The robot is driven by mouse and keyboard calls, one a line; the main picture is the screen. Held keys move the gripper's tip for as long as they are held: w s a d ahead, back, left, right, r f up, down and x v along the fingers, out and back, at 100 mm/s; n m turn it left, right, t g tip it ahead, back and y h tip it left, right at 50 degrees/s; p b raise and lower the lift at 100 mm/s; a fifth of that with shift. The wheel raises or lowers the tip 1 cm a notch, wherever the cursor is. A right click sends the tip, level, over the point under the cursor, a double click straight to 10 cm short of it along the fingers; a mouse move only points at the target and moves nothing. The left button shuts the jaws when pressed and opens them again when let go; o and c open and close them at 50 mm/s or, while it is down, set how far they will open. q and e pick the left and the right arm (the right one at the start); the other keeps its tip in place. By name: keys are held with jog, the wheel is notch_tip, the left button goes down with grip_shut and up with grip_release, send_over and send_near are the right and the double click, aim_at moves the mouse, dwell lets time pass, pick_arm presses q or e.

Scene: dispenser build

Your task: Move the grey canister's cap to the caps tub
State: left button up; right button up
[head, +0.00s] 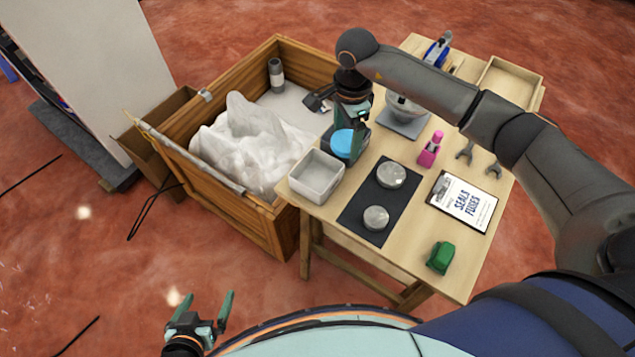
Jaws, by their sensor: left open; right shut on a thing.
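My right gripper (347,135) points down over the table's left edge, shut on a round blue cap (343,144). A pale grey square tub (317,177), seemingly empty, stands just front-left of that gripper. A dark grey cylinder with a pale band (276,75) stands upright at the back of the wooden crate; I cannot tell if it is the grey canister. My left gripper (203,314) is open and empty, low over the red floor.
The wooden crate (262,221) holds a white mound. On the table (412,226), two round lidded pieces (390,174) sit on a black mat (362,201). A sign (463,202), green object (440,257), pink bottle (431,149) and wooden tray (511,82) stand around them.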

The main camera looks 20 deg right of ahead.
jog(key=w+a+r+m+b, duration=0.15)
jog(key=w+r+m, duration=0.3)
jog(key=m, duration=0.55)
jog(key=w+r+m+b, duration=0.25)
jog(key=w+m, duration=0.35)
jog(key=m, duration=0.4)
jog(key=p, duration=0.3)
send_over(317, 182)
jog(key=shift+m, duration=0.3)
notch_tip(317, 182, down, 12)
jog(key=shift+f, duration=0.2)
jog(key=shift+f+b, duration=0.6)
